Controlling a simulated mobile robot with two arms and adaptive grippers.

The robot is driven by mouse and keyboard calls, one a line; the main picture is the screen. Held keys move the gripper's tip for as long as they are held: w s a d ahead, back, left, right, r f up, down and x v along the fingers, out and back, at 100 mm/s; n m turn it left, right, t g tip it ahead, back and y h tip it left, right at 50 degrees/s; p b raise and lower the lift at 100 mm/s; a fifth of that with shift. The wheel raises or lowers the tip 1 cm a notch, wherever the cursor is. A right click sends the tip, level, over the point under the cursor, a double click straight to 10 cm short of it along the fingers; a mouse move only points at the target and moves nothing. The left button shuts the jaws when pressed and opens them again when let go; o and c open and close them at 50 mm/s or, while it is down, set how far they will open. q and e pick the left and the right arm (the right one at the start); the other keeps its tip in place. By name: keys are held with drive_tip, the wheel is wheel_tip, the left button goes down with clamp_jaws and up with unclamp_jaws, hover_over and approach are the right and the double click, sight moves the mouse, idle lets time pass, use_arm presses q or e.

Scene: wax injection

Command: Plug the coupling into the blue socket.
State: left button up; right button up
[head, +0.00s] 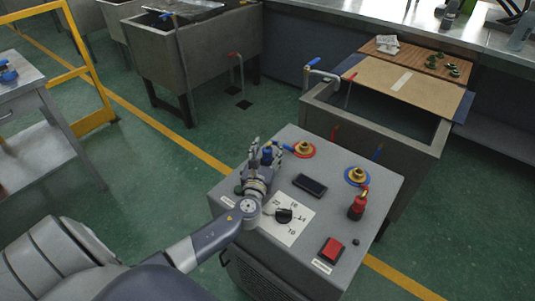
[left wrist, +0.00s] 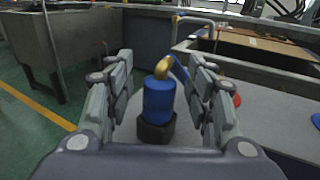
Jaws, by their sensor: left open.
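The blue coupling (head: 267,156) stands upright at the far left corner of the grey machine top. It has a brass elbow on top and a black base, seen in the left wrist view (left wrist: 158,103). My left gripper (head: 264,158) is open, with its fingers (left wrist: 160,75) on either side of the coupling and gaps between. The blue socket (head: 357,175), a brass fitting on a blue ring, is at the right of the machine top. A red-ringed socket (head: 304,149) is at the back. My right gripper is out of view.
A red coupling (head: 357,208) stands in front of the blue socket. A sink with boards (head: 400,84) stands behind.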

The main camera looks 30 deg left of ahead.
use_arm(q)
drive_tip(key=shift+c, duration=0.3)
drive_tip(key=c, duration=0.9)
clamp_jaws()
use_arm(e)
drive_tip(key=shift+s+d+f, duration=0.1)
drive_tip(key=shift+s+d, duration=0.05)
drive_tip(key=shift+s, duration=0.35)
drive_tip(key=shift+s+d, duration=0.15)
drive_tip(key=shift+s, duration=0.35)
use_arm(q)
drive_tip(key=shift+r, duration=0.15)
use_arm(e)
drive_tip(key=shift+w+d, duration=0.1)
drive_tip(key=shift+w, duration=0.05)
